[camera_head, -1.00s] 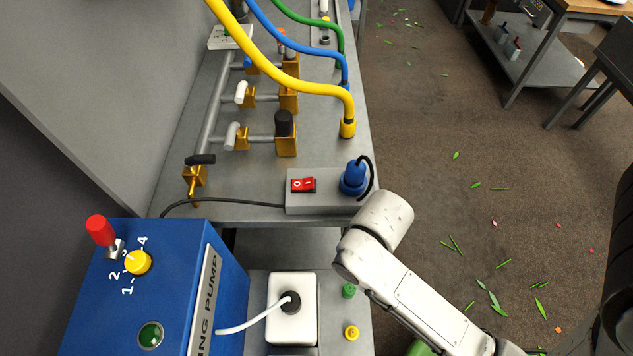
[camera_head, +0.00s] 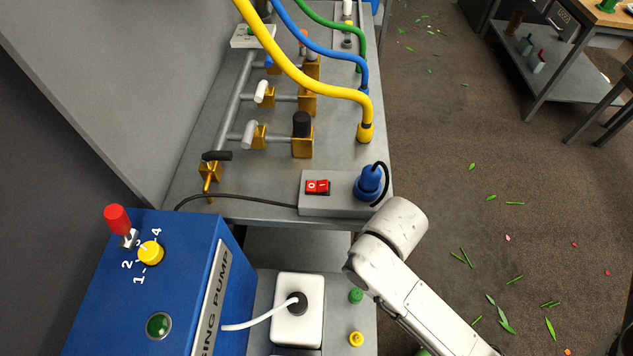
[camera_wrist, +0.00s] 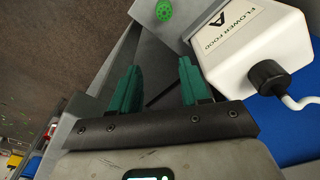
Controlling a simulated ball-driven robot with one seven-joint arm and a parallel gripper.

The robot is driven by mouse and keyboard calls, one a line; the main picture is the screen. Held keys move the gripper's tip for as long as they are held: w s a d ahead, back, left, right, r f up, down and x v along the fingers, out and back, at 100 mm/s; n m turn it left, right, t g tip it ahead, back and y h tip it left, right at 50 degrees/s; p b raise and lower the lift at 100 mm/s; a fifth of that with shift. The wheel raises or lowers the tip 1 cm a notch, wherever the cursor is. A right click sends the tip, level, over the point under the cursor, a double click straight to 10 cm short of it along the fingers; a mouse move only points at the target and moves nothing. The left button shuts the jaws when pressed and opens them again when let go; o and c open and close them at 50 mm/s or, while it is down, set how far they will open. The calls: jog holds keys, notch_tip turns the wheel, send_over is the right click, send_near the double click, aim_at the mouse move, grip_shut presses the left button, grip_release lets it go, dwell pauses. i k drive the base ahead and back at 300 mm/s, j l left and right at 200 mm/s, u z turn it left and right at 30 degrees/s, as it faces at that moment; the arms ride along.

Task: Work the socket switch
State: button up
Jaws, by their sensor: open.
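The socket switch (camera_head: 317,187) is a red rocker marked O and I. It is set in the top of a grey socket box (camera_head: 340,205) near the front edge of the bench. A blue plug (camera_head: 368,182) with a black cord sits in the right end of this box. My gripper (camera_wrist: 159,64) shows in the wrist view with its green fingers apart and nothing between them. In the head view my arm link is just below and right of the socket box; my gripper is out of sight.
The white container (camera_head: 297,318) with a black cap and white tube stands below the bench edge, beside a blue dosing pump (camera_head: 100,290). A green knob (camera_head: 355,296) and a yellow knob (camera_head: 356,339) are near it. Valves and a yellow hose (camera_head: 300,82) stand behind the switch.

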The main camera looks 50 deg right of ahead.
aim_at(311, 186)
jog(key=k+l+u, duration=0.4)
jog(key=l, duration=0.15)
jog(key=k+l+u, duration=0.75)
jog(key=k, duration=0.25)
